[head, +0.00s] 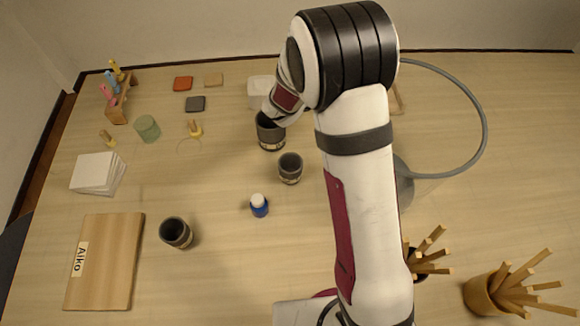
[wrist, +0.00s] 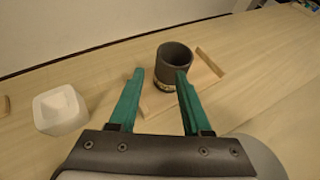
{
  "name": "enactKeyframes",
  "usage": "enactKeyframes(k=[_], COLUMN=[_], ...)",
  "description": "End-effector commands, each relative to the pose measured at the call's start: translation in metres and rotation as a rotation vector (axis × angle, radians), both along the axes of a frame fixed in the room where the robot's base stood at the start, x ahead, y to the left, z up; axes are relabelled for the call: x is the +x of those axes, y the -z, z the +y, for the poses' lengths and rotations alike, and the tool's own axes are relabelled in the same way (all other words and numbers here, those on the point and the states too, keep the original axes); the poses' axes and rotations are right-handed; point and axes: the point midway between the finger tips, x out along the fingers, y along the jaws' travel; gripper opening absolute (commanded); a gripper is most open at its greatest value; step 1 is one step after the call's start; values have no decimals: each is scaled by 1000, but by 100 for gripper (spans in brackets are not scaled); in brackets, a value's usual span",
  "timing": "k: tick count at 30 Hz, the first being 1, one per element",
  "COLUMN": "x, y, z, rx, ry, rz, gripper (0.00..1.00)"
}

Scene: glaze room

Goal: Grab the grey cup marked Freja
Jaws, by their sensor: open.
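In the wrist view, a dark grey cup (wrist: 174,62) stands upright on a light wooden tray (wrist: 209,62). A pale label band runs low around it; the name is too small to read. My gripper (wrist: 160,80) is open and empty, its green fingers pointing toward this cup, the right finger overlapping its edge in the picture. The head view hides my gripper behind my arm. It shows three more dark grey cups: one by my arm (head: 270,134), one in the middle (head: 290,169) and one at the lower left (head: 176,233). Their labels are unreadable too.
A white square pot (wrist: 60,108) stands left of the tray. A blue-white bottle (head: 259,205), a green cup (head: 147,128), white tiles (head: 97,174) and a board marked Aiko (head: 105,262) are on the table. Containers of wooden sticks (head: 483,296) stand lower right.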

Motion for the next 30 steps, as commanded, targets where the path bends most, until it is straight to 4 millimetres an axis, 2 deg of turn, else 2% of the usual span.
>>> enactKeyframes(k=[1, 8, 14, 15, 17, 18, 20, 21, 23, 24, 27, 30], x=[0, 0, 0, 0, -1, -7, -29, -52, -96, -127, -186, -206], y=[0, 0, 0, 1, 3, 7, 16, 25, 38, 47, 60, 67], z=[0, 0, 0, 5, 27, 51, 93, 120, 157, 177, 206, 206], rx=[0, 0, 1, 2, 11, 20, 33, 37, 34, 28, 6, -8], ry=[0, 0, 0, 6, 39, 84, 178, 249, 355, 420, 533, 578], rz=[0, 0, -1, -6, -34, -60, -97, -112, -121, -119, -107, -100], gripper=[58, 100, 100, 100, 100, 100, 100, 100, 100, 100, 100, 100])
